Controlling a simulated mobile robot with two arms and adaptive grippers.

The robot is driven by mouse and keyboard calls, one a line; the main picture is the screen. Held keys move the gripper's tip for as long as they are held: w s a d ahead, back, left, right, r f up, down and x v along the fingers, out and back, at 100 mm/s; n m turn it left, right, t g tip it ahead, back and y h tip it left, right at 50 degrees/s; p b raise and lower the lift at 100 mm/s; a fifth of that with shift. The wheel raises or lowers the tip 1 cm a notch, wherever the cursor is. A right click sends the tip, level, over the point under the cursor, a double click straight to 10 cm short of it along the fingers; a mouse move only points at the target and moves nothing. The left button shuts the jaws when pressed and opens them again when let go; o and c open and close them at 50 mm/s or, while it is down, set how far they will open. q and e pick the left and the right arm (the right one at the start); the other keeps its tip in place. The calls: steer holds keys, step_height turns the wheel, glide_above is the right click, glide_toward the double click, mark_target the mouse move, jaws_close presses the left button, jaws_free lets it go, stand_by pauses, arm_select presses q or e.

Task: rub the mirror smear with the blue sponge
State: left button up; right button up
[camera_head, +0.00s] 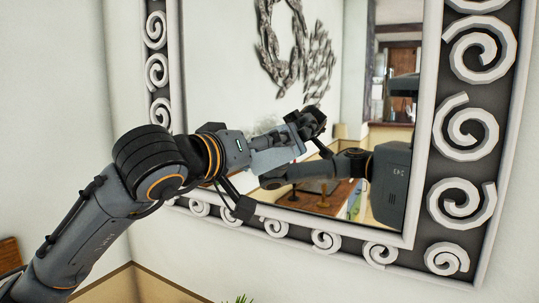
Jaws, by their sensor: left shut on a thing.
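The mirror (222,72) hangs on the wall in a dark frame with white spirals. My left arm reaches in from the left, with its gripper (272,155) close to the mirror's lower middle. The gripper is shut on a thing. A pale blue-grey surface shows at its tip, which I take for the blue sponge, though it blends with the reflection. Whether it touches the glass I cannot tell. A faint grey patch just above the gripper may be the smear (267,126). My right gripper is not in view.
The mirror reflects my own arm and body, a wreath-like wall ornament (282,42), and a brown surface with small objects. The raised frame (325,240) borders the glass below and at the right. Green leaf tips (240,299) show at the bottom edge.

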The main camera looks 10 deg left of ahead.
arm_select(q)
steer(key=shift+w+a+b, duration=0.1)
steer(key=shift+w+a, duration=0.15)
steer(key=shift+a, duration=0.4)
steer(key=shift+w+a+b, duration=0.15)
steer(key=shift+w+a, duration=0.05)
steer(key=shift+a, duration=0.45)
steer(key=shift+w+a+b, duration=0.1)
steer(key=shift+w+a, duration=0.15)
steer(key=shift+a, duration=0.4)
steer(key=shift+a, duration=0.1)
steer(key=shift+w+a+r+p, duration=0.6)
steer(key=shift+a+r+p, duration=0.45)
steer(key=shift+a+r, duration=0.6)
steer(key=shift+s+d+f+b, duration=0.1)
steer(key=shift+s+d+b, duration=0.5)
steer(key=shift+d, duration=1.25)
steer(key=shift+s+d+f+b, duration=0.1)
steer(key=shift+s+d+b, duration=0.45)
steer(key=shift+d, duration=1.35)
steer(key=shift+s+d+b, duration=0.3)
steer(key=shift+s+d, duration=0.55)
steer(key=shift+d, duration=1)
